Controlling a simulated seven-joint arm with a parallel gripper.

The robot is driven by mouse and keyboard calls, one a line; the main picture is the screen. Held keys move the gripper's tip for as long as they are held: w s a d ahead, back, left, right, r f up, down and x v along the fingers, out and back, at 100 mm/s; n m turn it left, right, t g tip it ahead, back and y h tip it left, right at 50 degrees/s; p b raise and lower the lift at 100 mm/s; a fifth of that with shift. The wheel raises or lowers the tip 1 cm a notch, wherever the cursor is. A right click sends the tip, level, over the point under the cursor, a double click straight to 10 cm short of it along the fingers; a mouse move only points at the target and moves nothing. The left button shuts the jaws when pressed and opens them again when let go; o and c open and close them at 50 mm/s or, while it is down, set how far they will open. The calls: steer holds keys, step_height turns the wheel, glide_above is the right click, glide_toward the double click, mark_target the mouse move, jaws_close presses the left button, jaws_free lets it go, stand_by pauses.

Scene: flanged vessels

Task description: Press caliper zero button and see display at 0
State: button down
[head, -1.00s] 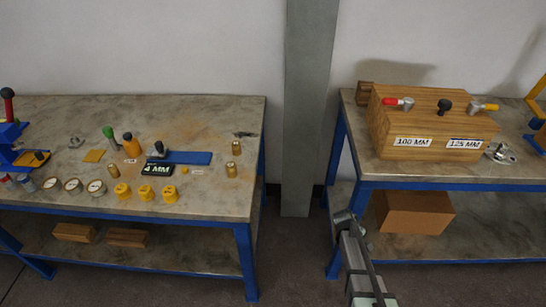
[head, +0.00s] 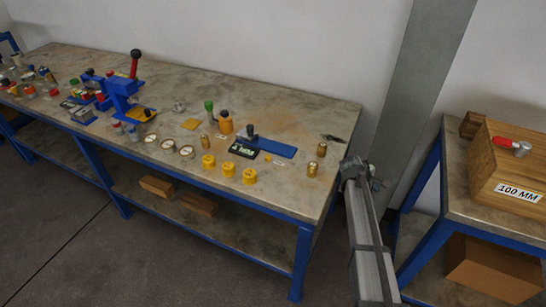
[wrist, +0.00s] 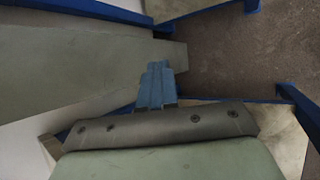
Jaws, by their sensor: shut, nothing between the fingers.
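The caliper lies near the right end of the left workbench in the head view: a blue bar (head: 278,148) with a dark display block (head: 243,151) and a black knob (head: 250,131) at its left end. The display has pale lettering, too small to read surely now. I cannot make out a zero button for certain. My gripper (head: 352,165) is apart from the caliper, to its right, beyond the bench's right end. In the wrist view my gripper (wrist: 157,66) is shut and empty, with the bench edge and floor around it; the caliper is not in that view.
Several yellow knobbed pieces (head: 228,169), dials (head: 168,146) and brass cylinders (head: 321,149) stand around the caliper. A grey column (head: 413,90) and a second bench with a wooden box (head: 507,165) are at right.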

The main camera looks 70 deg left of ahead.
steer(key=s+a+r+n+y, duration=0.1)
steer(key=s+a+r, duration=0.1)
steer(key=a+r, duration=0.2)
steer(key=s+a+r+t+y, duration=0.1)
steer(key=s+a+r, duration=0.1)
steer(key=a+r, duration=0.3)
steer(key=s+a+r+n+y, duration=0.1)
steer(key=s+a+r+y, duration=0.1)
steer(key=a+r, duration=0.3)
steer(key=shift+s+a+r+n, duration=0.1)
steer(key=shift+s+a+n, duration=0.05)
steer(key=shift+a, duration=0.55)
steer(key=shift+s+a+r+n, duration=0.1)
steer(key=shift+s+a+n, duration=0.05)
steer(key=shift+a, duration=0.5)
steer(key=s+a+r+n+y, duration=0.2)
steer(key=s+a+r+y, duration=0.1)
steer(key=s+a+r, duration=0.7)
steer(key=h, duration=0.4)
glide_above(266, 158)
step_height(266, 158, down, 3)
steer(key=shift+r+n+g, duration=0.2)
steer(key=shift+n+g, duration=0.1)
steer(key=shift+n, duration=0.1)
steer(key=shift+f, duration=0.15)
steer(key=shift+f, duration=4.25)
steer(key=shift+f, duration=0.2)
steer(key=shift+f, duration=0.25)
